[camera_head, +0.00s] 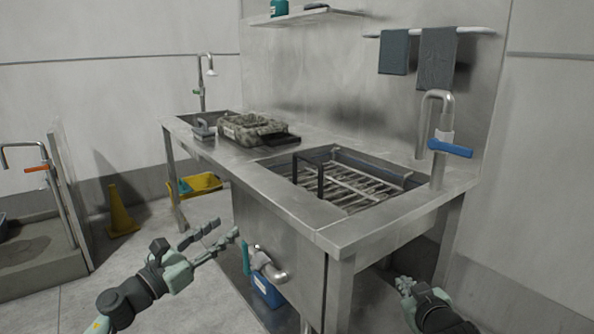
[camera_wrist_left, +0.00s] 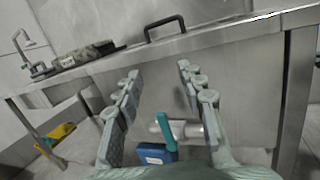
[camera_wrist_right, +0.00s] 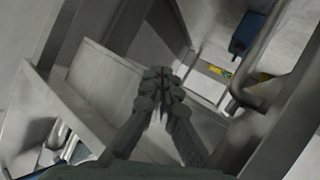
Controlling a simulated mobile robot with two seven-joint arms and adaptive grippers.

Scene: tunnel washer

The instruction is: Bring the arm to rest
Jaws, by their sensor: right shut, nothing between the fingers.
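My left gripper (camera_head: 214,237) is open and empty in front of the steel counter's front panel in the head view. Its two fingers stand wide apart in the left wrist view (camera_wrist_left: 160,95), with the panel and a teal-handled valve (camera_wrist_left: 165,130) seen between them. My right gripper (camera_head: 404,284) is low at the right end of the counter, beside its leg. In the right wrist view its fingertips (camera_wrist_right: 160,78) meet with nothing between them, amid the steel frame under the counter.
The steel counter (camera_head: 335,236) holds a grated basin with a black handle (camera_head: 308,172) and a camouflage-patterned case (camera_head: 252,130). A blue-handled tap (camera_head: 450,147) rises at right. A blue container (camera_head: 266,291) stands below. A yellow cone (camera_head: 121,212) stands on the floor at left.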

